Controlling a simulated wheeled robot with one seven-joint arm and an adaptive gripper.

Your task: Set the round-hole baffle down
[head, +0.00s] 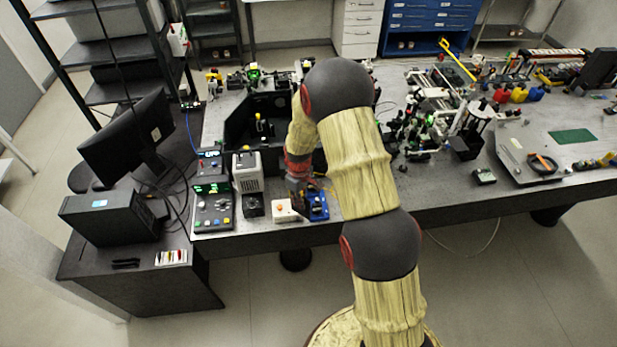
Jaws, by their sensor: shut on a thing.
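My gripper (299,188) is low over the front edge of the optical bench, pointing down, between a white box and a blue device. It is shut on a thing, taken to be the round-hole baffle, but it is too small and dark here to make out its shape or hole. I cannot tell whether it touches the surface below. My own arm hides part of the bench behind the gripper.
A white box with an orange button (287,210) and a blue device (318,205) stand close beside the gripper. Controllers with green displays (213,207) and a grey-white unit (247,172) are to the left. A black enclosure (240,126) stands behind. Bare bench (455,190) lies right.

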